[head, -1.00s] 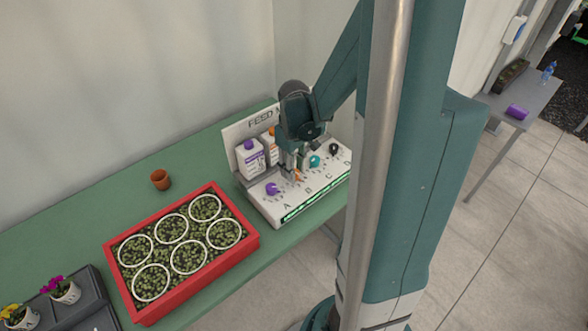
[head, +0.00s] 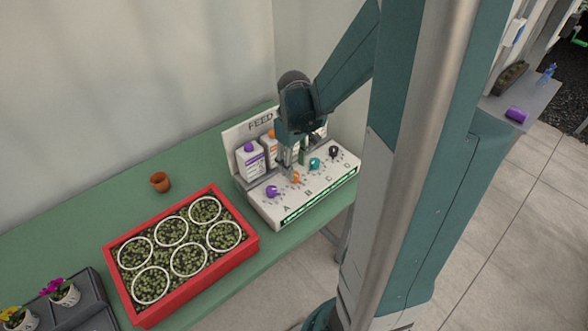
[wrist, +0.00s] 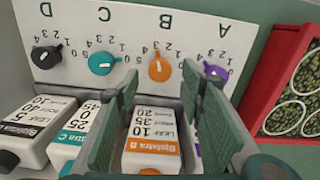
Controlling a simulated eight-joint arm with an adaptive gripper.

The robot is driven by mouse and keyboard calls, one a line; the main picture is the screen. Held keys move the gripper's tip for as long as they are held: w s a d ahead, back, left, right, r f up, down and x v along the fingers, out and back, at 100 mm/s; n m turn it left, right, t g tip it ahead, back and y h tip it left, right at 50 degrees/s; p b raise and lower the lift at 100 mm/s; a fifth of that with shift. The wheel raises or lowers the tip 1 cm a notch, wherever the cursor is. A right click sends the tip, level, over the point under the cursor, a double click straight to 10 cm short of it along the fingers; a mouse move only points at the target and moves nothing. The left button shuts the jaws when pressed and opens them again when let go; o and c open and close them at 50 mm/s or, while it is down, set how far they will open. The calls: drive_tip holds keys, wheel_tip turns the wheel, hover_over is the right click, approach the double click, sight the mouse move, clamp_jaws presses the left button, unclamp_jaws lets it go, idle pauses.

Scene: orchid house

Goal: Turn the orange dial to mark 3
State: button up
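The orange dial (head: 295,177) is on the white feed panel (head: 320,185), second from the left, above letter B. In the wrist view the panel is upside down and the orange dial (wrist: 159,69) is in full sight. Its pointer aims toward the top of that picture, at the small numbers near B; which mark it meets is too small to tell. My gripper (wrist: 160,90) is open and empty, its green fingers apart and clear of the dial. In the head view my gripper (head: 292,160) is just above and behind the dial.
Purple (head: 272,191), teal (head: 314,164) and black (head: 334,152) dials flank the orange one. Feed bottles stand behind the panel, including an orange-labelled bottle (wrist: 152,140) seen between my fingers.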

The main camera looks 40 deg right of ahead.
wheel_tip(320, 180, up, 8)
drive_tip(key=shift+r, duration=0.25)
idle(0.4)
idle(0.6)
drive_tip(key=s+a+r+t, duration=0.2)
drive_tip(key=a+r, duration=0.1)
drive_tip(key=a, duration=0.5)
drive_tip(key=s+a+r+t, duration=0.2)
drive_tip(key=s+a+r, duration=0.1)
drive_tip(key=a, duration=0.5)
drive_tip(key=s+a+r+m+t, duration=0.1)
drive_tip(key=s+a+r+t, duration=0.1)
drive_tip(key=a, duration=0.6)
drive_tip(key=shift+s+a+r+t, duration=0.25)
drive_tip(key=shift+s+r+t, duration=0.15)
drive_tip(key=shift+r+t, duration=0.3)
drive_tip(key=shift+r, duration=0.1)
drive_tip(key=shift+f, duration=0.2)
wheel_tip(320, 180, down, 12)
drive_tip(key=b, duration=1.2)
drive_tip(key=shift+f+b, duration=0.15)
drive_tip(key=shift+b, duration=0.2)
idle(0.9)
